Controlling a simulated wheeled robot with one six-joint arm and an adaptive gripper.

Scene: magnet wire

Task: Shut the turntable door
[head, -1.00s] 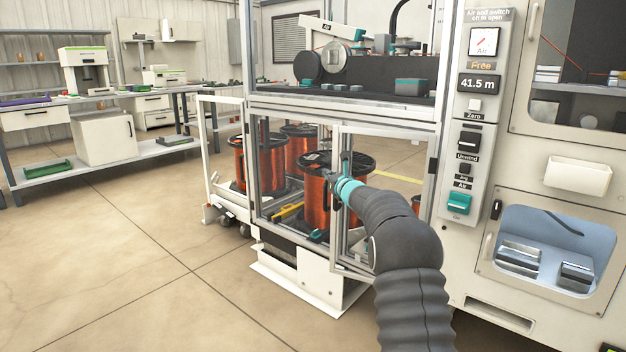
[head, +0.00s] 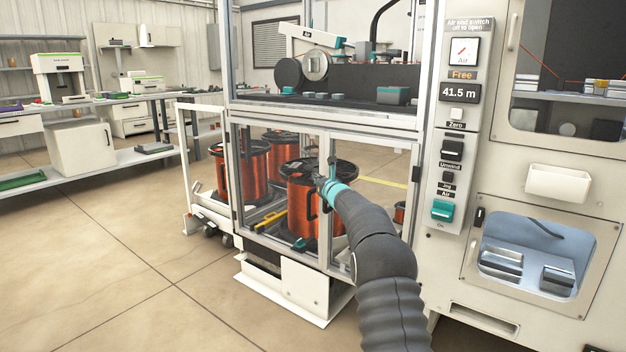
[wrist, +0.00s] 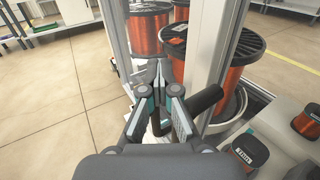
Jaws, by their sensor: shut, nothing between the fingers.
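In the wrist view the fingers (wrist: 159,70) are shut in front of the door's upright frame (wrist: 222,50). A black bar (wrist: 206,100), perhaps the door handle, is just right of them. Contact with the door is unclear.
Copper wire spools (head: 302,185) stand inside the enclosure. A white framed cart (head: 187,150) is at its left. A control panel (head: 452,130) with switches is at the right, beside a white machine with a tray (head: 556,185). The floor at front left is clear.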

